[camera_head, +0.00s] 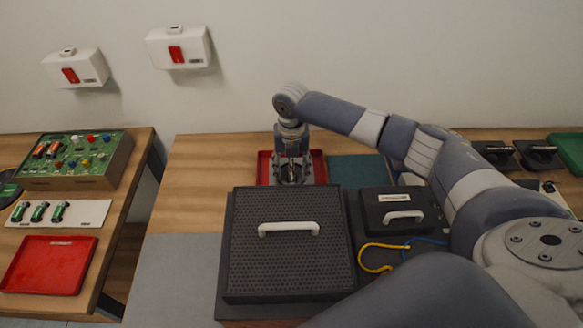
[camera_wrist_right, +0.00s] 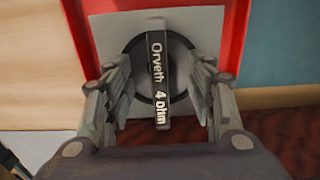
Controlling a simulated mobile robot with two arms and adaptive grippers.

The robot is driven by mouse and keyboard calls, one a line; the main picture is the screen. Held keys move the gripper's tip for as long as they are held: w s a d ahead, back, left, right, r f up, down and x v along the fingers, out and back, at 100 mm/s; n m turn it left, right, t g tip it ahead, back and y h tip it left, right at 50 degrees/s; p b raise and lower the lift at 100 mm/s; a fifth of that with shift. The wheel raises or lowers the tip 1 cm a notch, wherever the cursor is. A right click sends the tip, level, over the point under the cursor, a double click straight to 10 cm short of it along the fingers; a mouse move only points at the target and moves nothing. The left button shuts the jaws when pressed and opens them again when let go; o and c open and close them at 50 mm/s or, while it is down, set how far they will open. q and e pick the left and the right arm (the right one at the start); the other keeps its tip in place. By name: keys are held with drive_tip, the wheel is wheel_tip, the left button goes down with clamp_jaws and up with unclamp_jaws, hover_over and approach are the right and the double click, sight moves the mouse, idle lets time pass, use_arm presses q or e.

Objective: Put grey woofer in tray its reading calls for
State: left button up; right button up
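The woofer (camera_wrist_right: 178,82) shows in the right wrist view as a light grey square plate with a dark round cone. A dark bar across it reads "Orveth 4 ohm". It lies over the red tray (camera_head: 319,166) at the back of the table; contact with the tray floor is hard to judge. My right gripper (camera_wrist_right: 161,75) points down over the woofer, its fingers apart on either side of the bar with gaps visible. In the head view my right gripper (camera_head: 292,168) partly hides the woofer. My left gripper is out of view.
A teal mat (camera_head: 355,168) lies right of the red tray. A black speaker box (camera_head: 287,260) with a white handle and a smaller black meter box (camera_head: 395,198) stand in front. Another red tray (camera_head: 48,266) and a green circuit box (camera_head: 75,180) are on the left table.

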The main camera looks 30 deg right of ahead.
wheel_tip(320, 180, up, 12)
drive_tip(key=b, duration=0.1)
idle(0.5)
drive_tip(key=shift+r, duration=0.1)
